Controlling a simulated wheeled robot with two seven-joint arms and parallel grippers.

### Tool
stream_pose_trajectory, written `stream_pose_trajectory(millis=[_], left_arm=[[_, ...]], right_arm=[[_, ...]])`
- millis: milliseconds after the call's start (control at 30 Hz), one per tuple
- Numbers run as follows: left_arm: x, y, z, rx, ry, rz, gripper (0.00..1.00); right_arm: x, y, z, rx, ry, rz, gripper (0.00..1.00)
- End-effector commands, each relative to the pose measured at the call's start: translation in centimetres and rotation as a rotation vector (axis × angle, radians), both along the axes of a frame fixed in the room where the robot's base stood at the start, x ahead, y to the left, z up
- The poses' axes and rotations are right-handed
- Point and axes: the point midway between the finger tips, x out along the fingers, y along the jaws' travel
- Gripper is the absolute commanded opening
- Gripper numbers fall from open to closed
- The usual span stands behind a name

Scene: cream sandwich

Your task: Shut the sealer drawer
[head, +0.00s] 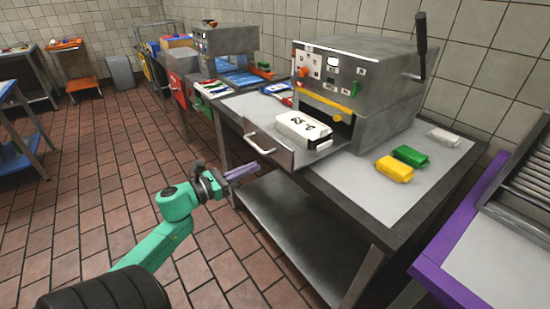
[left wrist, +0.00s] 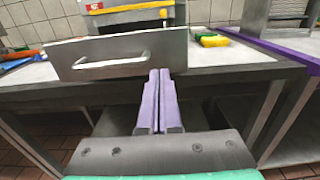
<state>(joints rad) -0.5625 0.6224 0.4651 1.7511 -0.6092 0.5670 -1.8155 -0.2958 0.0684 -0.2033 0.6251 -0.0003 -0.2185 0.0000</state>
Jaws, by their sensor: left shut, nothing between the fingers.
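The sealer (head: 352,90) is a grey metal machine on a bench, with knobs and buttons on its front and a black lever. Its drawer (head: 285,157) is pulled out toward me and holds a white package with black marks (head: 303,127). The drawer front with its handle (left wrist: 112,64) shows in the left wrist view. My left gripper (head: 243,172), with purple fingers, is shut and empty. It is in front of the drawer and below its handle, apart from it in the head view. In the left wrist view its fingertips (left wrist: 159,75) overlap the drawer front's lower right part; contact cannot be told.
Yellow (head: 394,169), green (head: 410,156) and white (head: 443,137) packs lie on the bench right of the sealer. A purple-edged table (head: 445,245) stands at the right. A lower shelf (head: 290,225) is under the bench. The tiled floor left of my arm is clear.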

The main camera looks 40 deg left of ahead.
Motion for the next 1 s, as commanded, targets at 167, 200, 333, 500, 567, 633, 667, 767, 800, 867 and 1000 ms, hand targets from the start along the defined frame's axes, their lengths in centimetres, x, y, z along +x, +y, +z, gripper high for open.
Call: stream_pose_trajectory(millis=[167, 200, 333, 500, 567, 633, 667, 767, 800, 867, 1000], left_arm=[[3.8, -1.1, 0.4, 0.001, -0.002, 0.001, 0.0], [4.6, -1.3, 0.4, 0.0, -0.003, 0.0, 0.0], [6.5, -1.9, 0.3, -0.001, -0.002, 0.002, 0.0], [7.4, -2.2, 0.0, -0.002, 0.002, 0.002, 0.0], [7.4, -2.2, -0.1, -0.002, 0.002, 0.002, 0.0], [7.4, -2.2, -0.1, -0.002, 0.002, 0.002, 0.0], [7.4, -2.2, -0.1, -0.002, 0.002, 0.002, 0.0], [7.4, -2.2, -0.1, -0.002, 0.002, 0.002, 0.0], [7.4, -2.2, -0.1, -0.002, 0.002, 0.002, 0.0], [7.4, -2.2, -0.1, -0.002, 0.002, 0.002, 0.0], [7.8, -2.3, -0.2, 0.0, 0.0, 0.002, 0.0]], right_arm=[[-0.2, -0.5, 0.9, -0.007, 0.004, 0.001, 0.5], [-0.2, -0.6, 1.1, -0.008, 0.005, 0.001, 0.5], [-0.4, -0.8, 1.5, -0.012, 0.009, 0.001, 0.5], [-0.5, -0.9, 1.6, -0.013, 0.009, 0.0, 0.5], [-0.5, -1.0, 1.6, -0.014, 0.01, 0.0, 0.5], [-0.5, -1.0, 1.6, -0.014, 0.01, -0.001, 0.5], [-0.5, -1.0, 1.6, -0.015, 0.011, -0.001, 0.5], [-0.6, -1.1, 1.6, -0.016, 0.011, -0.001, 0.5], [-0.6, -1.1, 1.5, -0.016, 0.011, -0.001, 0.5], [-0.6, -1.1, 1.4, -0.015, 0.012, -0.001, 0.5], [-0.7, -1.1, 0.9, -0.015, 0.013, -0.001, 0.5]])
